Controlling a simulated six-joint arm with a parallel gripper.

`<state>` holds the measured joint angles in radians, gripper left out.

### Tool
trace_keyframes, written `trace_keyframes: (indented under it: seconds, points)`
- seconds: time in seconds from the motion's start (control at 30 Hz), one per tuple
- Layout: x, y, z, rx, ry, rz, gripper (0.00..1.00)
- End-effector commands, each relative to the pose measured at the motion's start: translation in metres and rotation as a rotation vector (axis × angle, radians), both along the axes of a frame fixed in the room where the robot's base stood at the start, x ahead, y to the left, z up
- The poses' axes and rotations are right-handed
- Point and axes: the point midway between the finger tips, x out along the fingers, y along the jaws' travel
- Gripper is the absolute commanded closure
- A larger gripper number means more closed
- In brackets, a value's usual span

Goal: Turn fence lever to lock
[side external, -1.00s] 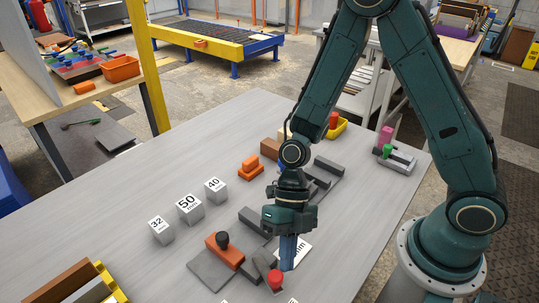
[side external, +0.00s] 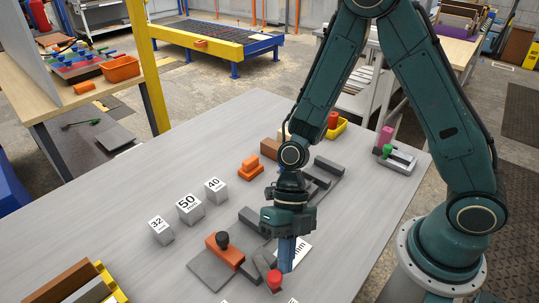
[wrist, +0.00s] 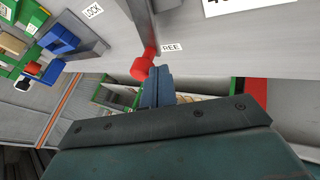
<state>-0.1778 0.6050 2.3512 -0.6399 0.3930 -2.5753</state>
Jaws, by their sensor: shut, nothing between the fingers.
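The fence lever's round red knob (side external: 274,279) sits at the near end of a dark grey bar (side external: 262,266) close to the table's front. In the wrist view the red knob (wrist: 142,68) is beside a white label (wrist: 172,48) reading "REE", its first letter hidden. A "LOCK" label (wrist: 93,11) lies further to the upper left there. My gripper (side external: 285,269) points down with its blue fingers shut and empty, just right of the knob. In the wrist view the fingertips (wrist: 160,72) are right beside the knob; I cannot tell if they touch it.
An orange block with a black knob (side external: 222,239) stands on a grey plate (side external: 209,270) left of the lever. Numbered cubes (side external: 189,207) stand further left. A white card (side external: 302,249) lies behind my fingers. The table's (side external: 120,215) left middle is mostly clear.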

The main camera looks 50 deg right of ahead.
Motion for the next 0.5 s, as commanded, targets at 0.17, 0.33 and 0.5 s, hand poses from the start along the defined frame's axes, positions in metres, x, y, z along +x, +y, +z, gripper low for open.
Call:
trace_keyframes:
  seconds: [0.17, 0.33, 0.5]
  points:
    - [-0.001, 0.002, 0.000, 0.001, 0.000, 0.001, 1.00]
    - [-0.001, 0.006, 0.000, 0.001, 0.000, 0.002, 1.00]
    - [-0.002, 0.014, 0.000, 0.001, 0.000, 0.002, 1.00]
